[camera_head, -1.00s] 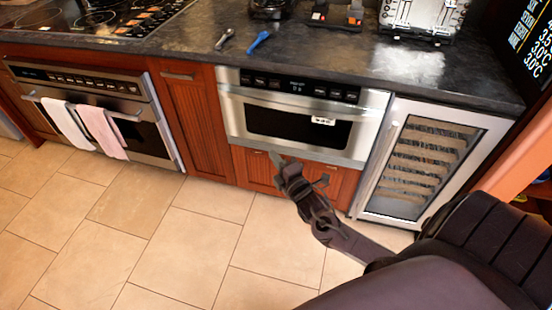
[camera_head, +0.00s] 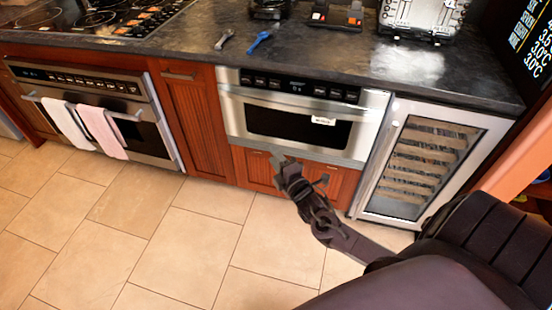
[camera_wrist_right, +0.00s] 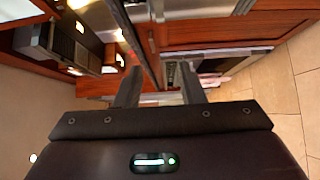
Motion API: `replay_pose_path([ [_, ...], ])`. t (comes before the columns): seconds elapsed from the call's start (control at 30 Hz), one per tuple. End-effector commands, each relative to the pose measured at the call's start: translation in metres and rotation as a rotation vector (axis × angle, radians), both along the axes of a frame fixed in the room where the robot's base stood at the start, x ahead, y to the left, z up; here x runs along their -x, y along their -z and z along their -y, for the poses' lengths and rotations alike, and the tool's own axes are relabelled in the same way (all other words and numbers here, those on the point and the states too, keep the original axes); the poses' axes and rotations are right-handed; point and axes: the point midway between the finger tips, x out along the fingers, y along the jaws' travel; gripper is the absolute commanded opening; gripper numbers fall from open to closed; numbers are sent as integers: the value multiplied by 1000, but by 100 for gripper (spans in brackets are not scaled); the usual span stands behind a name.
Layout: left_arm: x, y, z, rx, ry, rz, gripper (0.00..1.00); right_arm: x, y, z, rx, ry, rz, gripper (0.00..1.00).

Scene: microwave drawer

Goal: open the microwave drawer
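The microwave drawer (camera_head: 300,120) is a stainless steel unit with a dark window, set under the counter in the head view. The drawer front looks shut, flush with the cabinets. My right gripper (camera_head: 283,163) is below the microwave, in front of the wooden cabinet doors and apart from the handle. In the right wrist view the two fingers of this gripper (camera_wrist_right: 160,85) stand apart with nothing between them. My left gripper is not in view.
A wine cooler (camera_head: 425,165) stands right of the microwave. An oven (camera_head: 95,105) with two towels is at the left. The dark countertop (camera_head: 190,40) holds wrenches (camera_head: 258,41) and a toaster-like appliance (camera_head: 420,18). The tiled floor (camera_head: 190,235) is clear in front.

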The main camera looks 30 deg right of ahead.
Motion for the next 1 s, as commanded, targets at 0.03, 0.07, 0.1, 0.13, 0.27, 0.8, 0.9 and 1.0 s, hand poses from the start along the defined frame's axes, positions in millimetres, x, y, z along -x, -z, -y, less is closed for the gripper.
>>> replay_pose_path([
  [0.03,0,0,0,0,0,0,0,0,0,0,0,0,0,42],
  [0.07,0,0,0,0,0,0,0,0,0,0,0,0,0,45],
  [0.1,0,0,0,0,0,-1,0,0,0,0,0,0,0,45],
  [0.13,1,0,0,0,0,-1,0,0,0,0,0,0,0,45],
  [0.27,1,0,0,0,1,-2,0,0,0,0,0,0,0,45],
  [0.8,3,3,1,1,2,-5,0,66,1,-5,0,0,-2,45],
  [0.9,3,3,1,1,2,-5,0,74,0,-6,0,0,-1,45],
  [1.0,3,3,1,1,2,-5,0,78,0,-6,0,1,-1,45],
])
